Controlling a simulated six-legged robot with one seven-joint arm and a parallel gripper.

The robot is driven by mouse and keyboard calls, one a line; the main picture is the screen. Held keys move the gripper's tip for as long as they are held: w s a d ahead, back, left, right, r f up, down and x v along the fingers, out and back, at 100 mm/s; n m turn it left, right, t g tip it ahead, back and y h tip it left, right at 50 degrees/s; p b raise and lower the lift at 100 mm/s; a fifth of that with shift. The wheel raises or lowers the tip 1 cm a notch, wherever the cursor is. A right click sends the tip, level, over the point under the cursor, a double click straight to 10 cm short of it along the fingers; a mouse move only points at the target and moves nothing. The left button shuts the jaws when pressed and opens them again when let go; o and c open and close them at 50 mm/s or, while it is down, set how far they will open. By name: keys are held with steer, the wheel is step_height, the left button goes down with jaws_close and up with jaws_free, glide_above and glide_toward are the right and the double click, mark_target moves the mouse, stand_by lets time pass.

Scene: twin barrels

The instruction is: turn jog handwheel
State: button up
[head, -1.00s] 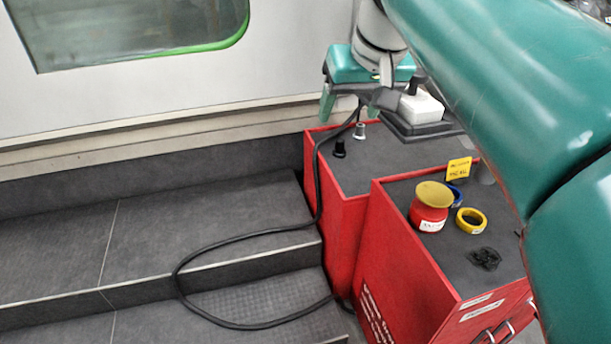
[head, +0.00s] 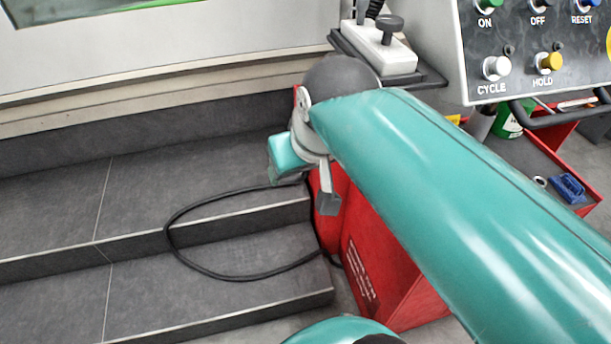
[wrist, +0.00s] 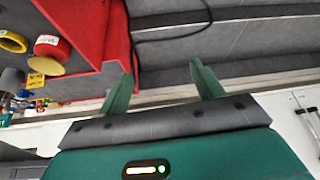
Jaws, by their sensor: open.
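A white box with a dark round knob (head: 390,28), likely the jog handwheel, stands on a dark base at the top of the head view, partly cut by the edge. My arm passes in front of the area below it. My gripper (wrist: 162,74) is open and empty in the wrist view, its two green fingers wide apart. In the head view its teal body shows below and left of the white box, clear of it, over the steps beside the red cabinet (head: 375,275). The handwheel cannot be made out in the wrist view.
A control panel (head: 530,55) with push buttons and a dark rail stands at the upper right. A black cable (head: 205,272) loops over grey steps (head: 60,215). A red tray with a blue item (head: 568,188) is at the right. Yellow and red containers (wrist: 50,50) show in the wrist view.

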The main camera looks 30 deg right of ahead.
steer(key=shift+s+f, duration=0.75)
steer(key=shift+f, duration=0.25)
steer(key=shift+w+a, duration=0.1)
